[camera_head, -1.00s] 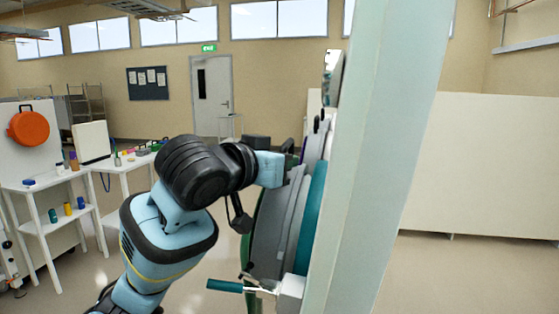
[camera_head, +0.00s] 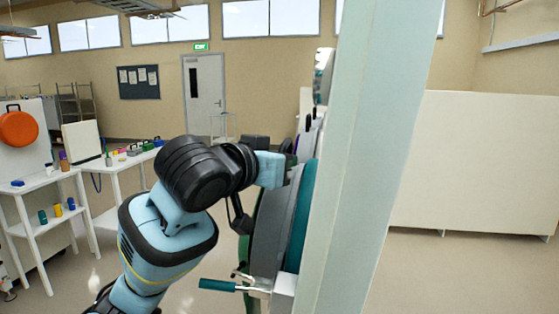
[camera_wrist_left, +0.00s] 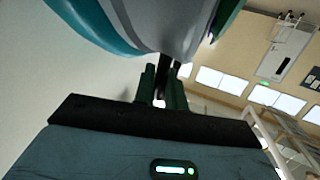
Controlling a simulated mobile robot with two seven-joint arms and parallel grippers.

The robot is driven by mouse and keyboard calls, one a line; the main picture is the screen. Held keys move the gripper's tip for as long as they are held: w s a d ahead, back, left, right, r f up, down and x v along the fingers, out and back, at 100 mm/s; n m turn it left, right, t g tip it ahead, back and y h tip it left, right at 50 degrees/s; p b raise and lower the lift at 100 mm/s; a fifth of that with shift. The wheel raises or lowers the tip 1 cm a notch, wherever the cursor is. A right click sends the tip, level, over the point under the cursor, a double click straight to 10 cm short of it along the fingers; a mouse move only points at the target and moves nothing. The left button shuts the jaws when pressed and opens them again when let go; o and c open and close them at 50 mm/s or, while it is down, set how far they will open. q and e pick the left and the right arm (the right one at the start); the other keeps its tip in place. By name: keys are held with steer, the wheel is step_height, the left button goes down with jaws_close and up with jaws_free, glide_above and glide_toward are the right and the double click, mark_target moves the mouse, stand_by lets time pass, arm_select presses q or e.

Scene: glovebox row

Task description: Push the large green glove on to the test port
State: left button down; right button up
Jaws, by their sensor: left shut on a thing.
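The large green glove shows edge-on in the head view as a dark green rim (camera_head: 246,248) behind a broad grey ring (camera_head: 270,228). A teal ring (camera_head: 302,215) lies between the grey ring and the pale panel; it appears to be the test port. My left gripper (camera_head: 288,172) is at the upper part of the ring, its fingertips mostly hidden. In the left wrist view, its fingers (camera_wrist_left: 164,88) are shut on a dark grip at the grey ring (camera_wrist_left: 165,22), with green (camera_wrist_left: 229,14) beyond. Whether the rings touch is unclear. My right gripper is out of view.
The pale panel (camera_head: 365,160) stands upright just right of the rings. A teal-handled lever (camera_head: 217,285) sticks out left below them. More port rings (camera_head: 308,138) sit farther along the panel. White tables (camera_head: 120,165) with small items stand at left; floor between is clear.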

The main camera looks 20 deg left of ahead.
arm_select(q)
steer(key=shift+d+r, duration=0.1)
steer(key=shift+d, duration=0.15)
stand_by(0.4)
steer(key=c, duration=1.4)
jaws_free()
steer(key=shift+d, duration=0.2)
steer(key=shift+o, duration=0.2)
steer(key=shift+a, duration=0.1)
steer(key=v, duration=0.7)
steer(key=shift+s, duration=0.4)
